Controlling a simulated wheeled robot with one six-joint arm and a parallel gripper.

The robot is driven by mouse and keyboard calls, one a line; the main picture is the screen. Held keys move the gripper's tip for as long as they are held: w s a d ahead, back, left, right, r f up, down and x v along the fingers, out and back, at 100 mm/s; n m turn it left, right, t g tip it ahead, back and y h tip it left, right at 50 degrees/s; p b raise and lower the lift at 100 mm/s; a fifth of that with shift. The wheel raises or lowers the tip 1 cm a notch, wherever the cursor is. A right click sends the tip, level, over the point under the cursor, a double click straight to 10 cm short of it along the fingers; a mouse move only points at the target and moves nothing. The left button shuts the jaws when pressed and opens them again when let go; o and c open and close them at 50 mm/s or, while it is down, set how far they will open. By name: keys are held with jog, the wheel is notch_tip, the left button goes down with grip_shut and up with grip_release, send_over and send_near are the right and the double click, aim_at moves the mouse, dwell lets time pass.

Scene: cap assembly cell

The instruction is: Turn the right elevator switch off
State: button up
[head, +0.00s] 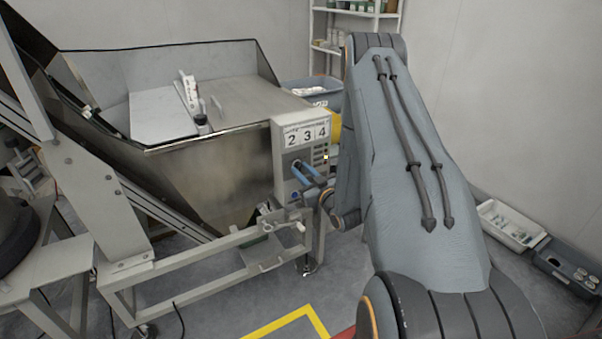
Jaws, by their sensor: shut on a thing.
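A grey control box (284,160) with a "2 3 4" label and a column of small buttons stands at the front right corner of the metal hopper. My gripper (303,168) is at the front of this box, with its blue fingers reaching to a dark knob-like switch (297,163) below the label. The fingers are shut on the switch. The switch is mostly hidden by the fingers, so its setting cannot be read. A blue button (295,195) sits lower on the box.
The metal hopper (205,180) fills the left and middle, on a pale frame (200,245). A grey bin (312,92) and shelf stand behind. Crates (510,222) lie on the floor at right. Yellow floor tape (290,322) marks open floor in front.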

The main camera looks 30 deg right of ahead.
jog(key=n, duration=0.4)
jog(key=shift+b, duration=0.4)
jog(key=shift+d+r+n+b, duration=0.15)
jog(key=shift+n+b, duration=0.15)
jog(key=shift+n, duration=1.2)
jog(key=o, duration=1)
jog(key=shift+s, duration=0.15)
jog(key=s+b, duration=0.1)
jog(key=s, duration=0.6)
jog(key=shift+s+d, duration=0.15)
jog(key=shift+s, duration=0.1)
